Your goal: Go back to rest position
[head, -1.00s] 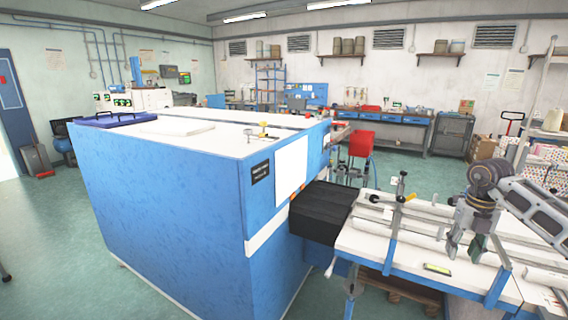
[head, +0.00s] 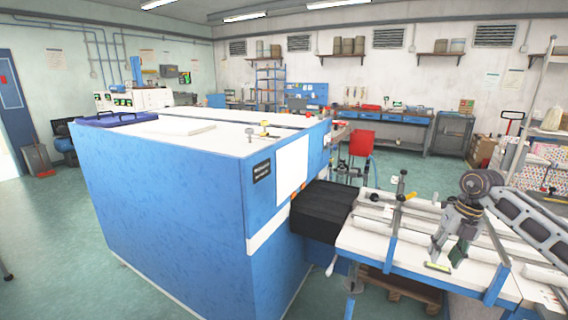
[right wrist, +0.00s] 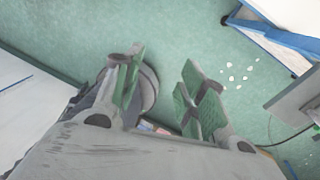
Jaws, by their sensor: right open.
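My right gripper (head: 447,249) shows over the white work table (head: 387,263) at the right of the head view, pointing down. In the right wrist view its green-padded fingers (right wrist: 163,90) stand apart with nothing held between them. A round grey thing (right wrist: 149,88) shows behind the left finger; I cannot tell what it is. My left gripper is not in view.
A large blue cabinet-like machine (head: 170,195) fills the middle, with a blue tray (head: 115,119) and small tools on top. A black block (head: 320,209) sits between it and the table.

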